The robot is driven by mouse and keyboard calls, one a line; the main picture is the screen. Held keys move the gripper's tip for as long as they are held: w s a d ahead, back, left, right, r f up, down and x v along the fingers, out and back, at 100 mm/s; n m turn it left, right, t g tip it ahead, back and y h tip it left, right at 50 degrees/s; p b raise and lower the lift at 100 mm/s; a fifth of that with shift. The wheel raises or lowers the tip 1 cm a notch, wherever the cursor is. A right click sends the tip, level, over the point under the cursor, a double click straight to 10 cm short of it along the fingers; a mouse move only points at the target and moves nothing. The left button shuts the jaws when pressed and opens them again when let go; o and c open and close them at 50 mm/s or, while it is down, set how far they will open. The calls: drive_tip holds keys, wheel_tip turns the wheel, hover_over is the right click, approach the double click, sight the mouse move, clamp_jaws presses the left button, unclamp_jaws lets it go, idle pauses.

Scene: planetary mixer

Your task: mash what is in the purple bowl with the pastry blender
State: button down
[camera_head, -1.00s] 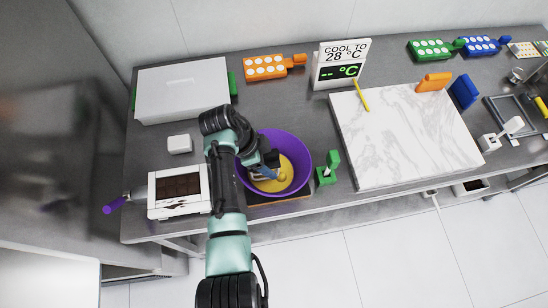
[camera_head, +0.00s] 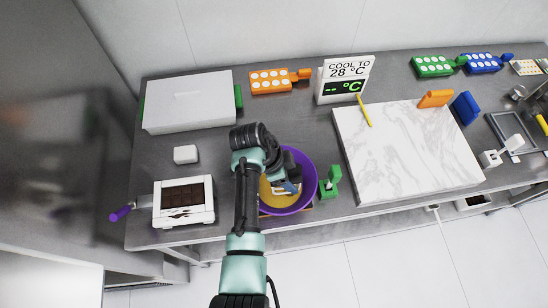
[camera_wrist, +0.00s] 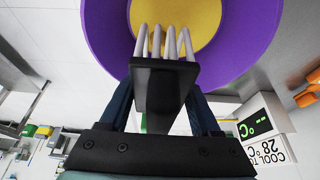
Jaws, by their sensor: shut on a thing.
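The purple bowl (camera_head: 308,170) stands near the counter's front edge, with yellow contents (camera_head: 266,198) partly hidden by my arm. My gripper (camera_head: 284,178) is over and partly inside the bowl. In the wrist view my gripper (camera_wrist: 163,95) is shut on the black handle of the pastry blender (camera_wrist: 160,42), whose several grey prongs point into the bowl over the yellow contents (camera_wrist: 197,15). I cannot tell whether the prong tips touch the contents.
A green holder (camera_head: 329,186) stands just right of the bowl. A white marble slab (camera_head: 410,150) lies further right, with a yellow stick (camera_head: 364,110) on its edge. A sign with a display (camera_head: 345,80) stands behind. A white machine with a dark window (camera_head: 184,202) stands left.

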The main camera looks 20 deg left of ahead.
drive_tip(key=shift+f, duration=0.1)
drive_tip(key=shift+f+b, duration=1.75)
drive_tip(key=shift+f, duration=0.2)
drive_tip(key=shift+s+f, duration=0.15)
drive_tip(key=shift+f, duration=0.1)
idle(0.6)
drive_tip(key=shift+r, duration=0.1)
drive_tip(key=shift+r+p, duration=1.4)
drive_tip(key=shift+r, duration=0.35)
wheel_tip(320, 180, up, 8)
drive_tip(key=p, duration=0.6)
drive_tip(key=shift+f+p, duration=0.25)
drive_tip(key=shift+p, duration=0.05)
